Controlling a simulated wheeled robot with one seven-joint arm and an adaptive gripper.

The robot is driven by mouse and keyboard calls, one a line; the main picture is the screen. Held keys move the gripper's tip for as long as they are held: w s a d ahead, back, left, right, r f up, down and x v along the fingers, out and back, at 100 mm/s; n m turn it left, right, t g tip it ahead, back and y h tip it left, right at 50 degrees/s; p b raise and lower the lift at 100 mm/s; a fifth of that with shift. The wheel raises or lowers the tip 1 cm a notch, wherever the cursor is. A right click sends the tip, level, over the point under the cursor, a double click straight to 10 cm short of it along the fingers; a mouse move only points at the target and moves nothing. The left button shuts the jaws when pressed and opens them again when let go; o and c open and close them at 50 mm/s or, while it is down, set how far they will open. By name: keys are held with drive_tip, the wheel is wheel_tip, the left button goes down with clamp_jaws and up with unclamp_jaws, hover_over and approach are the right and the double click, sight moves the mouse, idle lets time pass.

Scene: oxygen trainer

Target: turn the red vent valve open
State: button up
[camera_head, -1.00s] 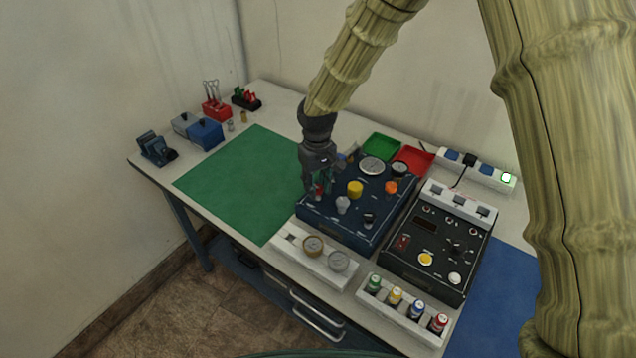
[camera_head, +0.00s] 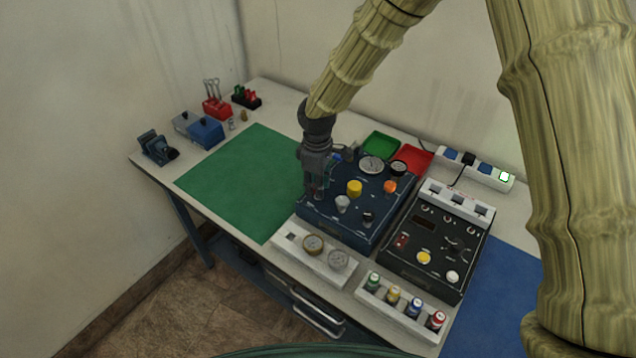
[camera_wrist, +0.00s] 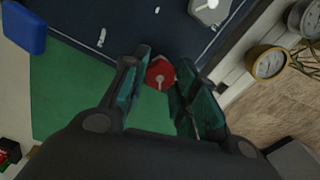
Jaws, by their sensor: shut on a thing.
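The red vent valve (camera_wrist: 160,73) is a round red knob with a pale pointer mark, near the left front corner of the dark blue panel (camera_head: 345,229). In the wrist view it sits between the tips of my gripper (camera_wrist: 163,82), whose teal-lined fingers stand on either side of it. My gripper (camera_head: 314,190) points down over that corner in the head view and hides most of the valve there. The fingers are shut on the valve.
A white knob (camera_head: 342,204), a yellow knob (camera_head: 354,188) and an orange knob (camera_head: 390,186) stand close by on the panel. A gauge holder (camera_head: 291,238) lies in front. The green mat (camera_head: 235,180) to the left is clear.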

drive_tip(key=shift+s+f, duration=0.25)
drive_tip(key=o, duration=1)
drive_tip(key=shift+w, duration=0.1)
drive_tip(key=shift+r, duration=0.2)
drive_tip(key=shift+w+r, duration=0.15)
drive_tip(key=shift+r, duration=0.4)
wheel_tip(320, 180, up, 11)
drive_tip(key=shift+f, duration=0.15)
